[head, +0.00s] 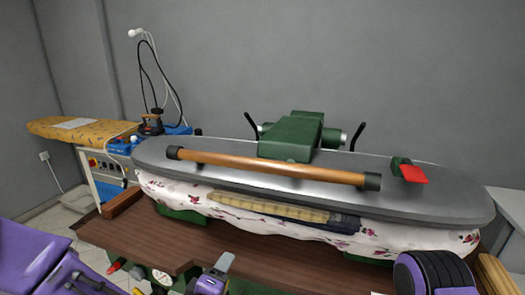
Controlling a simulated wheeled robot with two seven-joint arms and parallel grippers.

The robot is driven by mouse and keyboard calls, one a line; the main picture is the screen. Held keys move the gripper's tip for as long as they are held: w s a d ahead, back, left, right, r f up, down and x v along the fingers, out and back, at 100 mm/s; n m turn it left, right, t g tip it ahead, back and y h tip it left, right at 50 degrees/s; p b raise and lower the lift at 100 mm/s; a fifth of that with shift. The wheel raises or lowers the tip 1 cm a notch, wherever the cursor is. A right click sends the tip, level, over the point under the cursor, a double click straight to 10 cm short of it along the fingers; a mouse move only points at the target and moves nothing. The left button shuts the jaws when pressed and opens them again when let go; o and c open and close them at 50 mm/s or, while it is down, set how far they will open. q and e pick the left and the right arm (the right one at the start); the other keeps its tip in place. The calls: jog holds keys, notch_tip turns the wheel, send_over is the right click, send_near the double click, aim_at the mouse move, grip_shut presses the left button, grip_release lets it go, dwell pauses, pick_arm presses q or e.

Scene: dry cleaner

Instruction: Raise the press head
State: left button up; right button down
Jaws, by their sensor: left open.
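The press head is a long grey metal plate (330,193) with a green block (292,137) on top. It lies low and level over the floral padded press bed (170,193). A folded cloth (268,208), yellowish and dark, shows between them at the front. A wooden handle bar (270,166) with dark end caps runs along the front of the press head. My left gripper (214,277) is at the bottom edge, partly cut off, below and in front of the handle. It is open and apart from the bar. Only a purple and black part of my right arm shows at bottom right.
The brown wooden table edge (160,245) lies in front of the press. A red pad (413,174) sits on the plate's right end. An ironing board (82,131) with an iron (151,124) stands at left. The space above the handle is clear.

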aim_at(255, 168)
pick_arm(q)
jog(key=d+r+n+t+h+p, duration=0.1)
jog(key=d+r+t+h, duration=0.15)
jog(key=r, duration=0.85)
jog(key=d+r+t+h, duration=0.1)
jog(key=d+r+t, duration=0.15)
jog(key=r, duration=0.85)
jog(key=p+x, duration=0.1)
jog(key=x, duration=0.2)
jog(key=p+x, duration=0.1)
jog(key=x, duration=0.2)
jog(key=f+p+x, duration=0.1)
jog(key=x, duration=0.2)
jog(key=shift+w, duration=0.55)
jog(key=shift+w+d, duration=0.15)
jog(key=shift+w, duration=0.25)
pick_arm(e)
notch_tip(255, 168, up, 5)
jog(key=shift+r, duration=0.2)
